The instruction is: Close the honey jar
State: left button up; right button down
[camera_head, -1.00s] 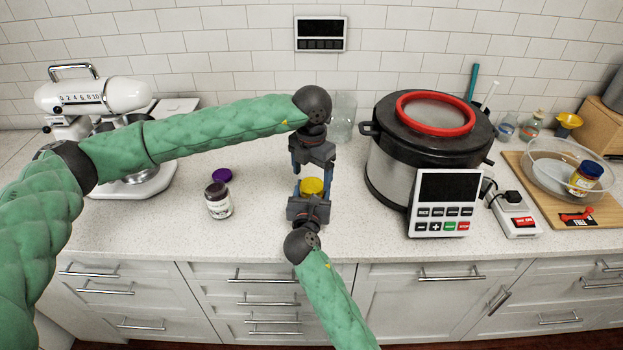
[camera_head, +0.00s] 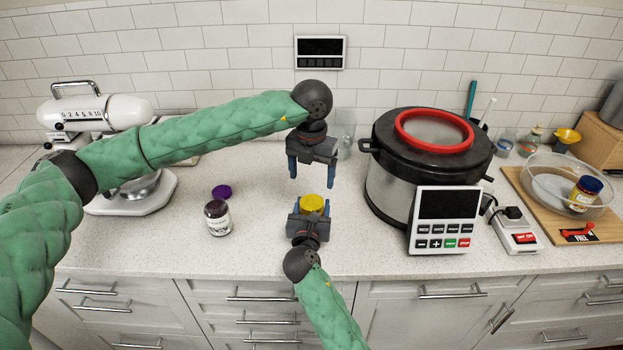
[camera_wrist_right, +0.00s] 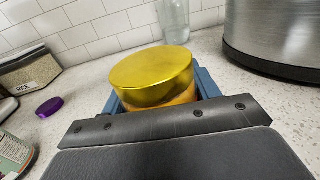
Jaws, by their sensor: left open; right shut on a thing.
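The honey jar is held upright in my right gripper (camera_head: 311,208), whose blue fingers are shut on its sides. The jar's yellow lid (camera_head: 312,202) sits on top. In the right wrist view the gold lid (camera_wrist_right: 153,75) rests over the amber jar body (camera_wrist_right: 165,104), most of which is hidden by the gripper. I cannot tell whether the lid is fully tightened. My left gripper (camera_head: 311,183) is open and empty, pointing down just behind and above the lid, apart from it.
A dark jar (camera_head: 219,220) and a purple lid (camera_head: 221,191) stand to the left. A large cooker (camera_head: 390,190) stands close on the right, with a clear glass jar (camera_head: 345,140) behind. A white mixer (camera_head: 100,105) is at far left. The counter in front is clear.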

aim_at(312, 202)
pick_arm(q)
jog(key=shift+f, duration=0.1)
dwell(0.3)
jog(key=shift+f, duration=3.9)
jog(key=c, duration=1)
jog(key=shift+m, duration=1.6)
jog(key=o, duration=1.1)
jog(key=shift+c, duration=0.2)
